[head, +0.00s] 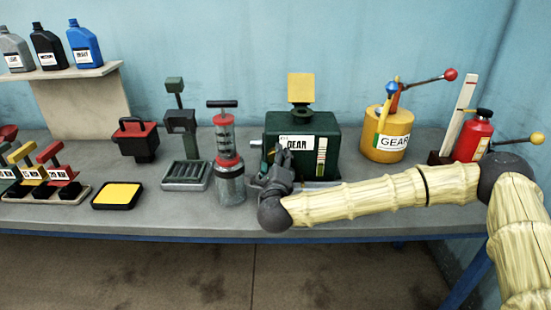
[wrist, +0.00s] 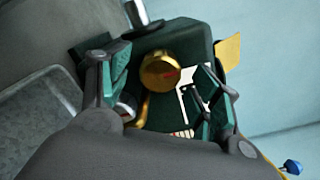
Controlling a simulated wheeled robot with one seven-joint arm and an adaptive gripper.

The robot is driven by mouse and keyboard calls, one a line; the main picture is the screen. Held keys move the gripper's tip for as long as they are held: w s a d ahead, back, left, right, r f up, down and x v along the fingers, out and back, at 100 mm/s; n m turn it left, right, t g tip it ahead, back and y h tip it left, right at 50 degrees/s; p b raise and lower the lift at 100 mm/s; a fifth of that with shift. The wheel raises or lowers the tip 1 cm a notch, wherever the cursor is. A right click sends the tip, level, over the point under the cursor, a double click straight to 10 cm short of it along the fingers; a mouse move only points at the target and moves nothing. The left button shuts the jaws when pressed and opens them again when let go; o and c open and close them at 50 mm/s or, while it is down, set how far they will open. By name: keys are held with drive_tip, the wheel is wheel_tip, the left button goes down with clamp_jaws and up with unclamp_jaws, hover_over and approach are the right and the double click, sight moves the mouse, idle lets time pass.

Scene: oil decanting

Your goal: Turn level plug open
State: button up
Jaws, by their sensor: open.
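The dark green gear oil tank (head: 330,140) stands in the middle of the bench, with a white GEAR label and a yellow flap on top. In the wrist view, a round brass plug (wrist: 160,71) with a small red mark sits on the face of the tank (wrist: 178,32). My gripper (head: 281,160) is at the tank's lower front left. In the wrist view, my gripper (wrist: 161,66) is open, with one finger on each side of the plug. I cannot tell whether the fingers touch it. In the head view my gripper hides the plug.
A pump cylinder (head: 229,150) stands close left of my gripper. A yellow gear can (head: 385,135) with levers and a red bottle (head: 473,137) stand to the right. A yellow-topped tray (head: 117,195) lies to the left. The bench (head: 160,222) is bare along its front edge.

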drive_tip(key=shift+w, duration=0.55)
drive_tip(key=c, duration=1)
drive_tip(key=shift+f+b, duration=0.1)
drive_tip(key=shift+b, duration=0.2)
drive_tip(key=shift+m+b, duration=10.3)
drive_tip(key=shift+m, duration=1.7)
